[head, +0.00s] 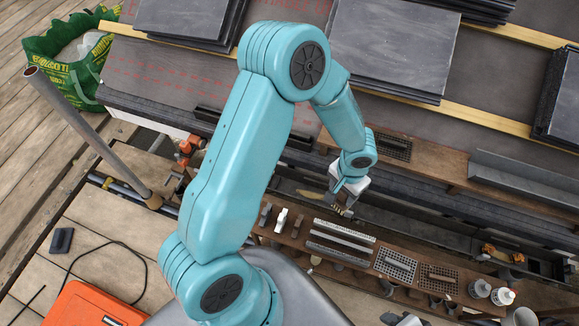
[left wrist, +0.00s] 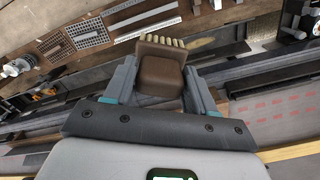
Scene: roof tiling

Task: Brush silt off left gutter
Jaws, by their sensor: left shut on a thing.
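My left gripper (head: 346,196) is shut on a brush with a brown block (left wrist: 160,75) and a row of pale bristles (left wrist: 162,42). In the head view the brush (head: 339,208) hangs below the jaws, at the dark gutter (head: 400,215) along the roof's lower edge. A tan patch that looks like silt (head: 312,194) lies just left of the brush; it also shows beside the bristles in the left wrist view (left wrist: 202,43). I cannot tell whether the bristles touch the gutter. My right gripper is not in view.
A wooden tool board (head: 300,243) with metal strips and perforated plates runs in front of the gutter. Slate stacks (head: 390,45) lie on the roof above. A grey pole (head: 85,130), a green bag (head: 75,55) and an orange case (head: 92,305) are at the left.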

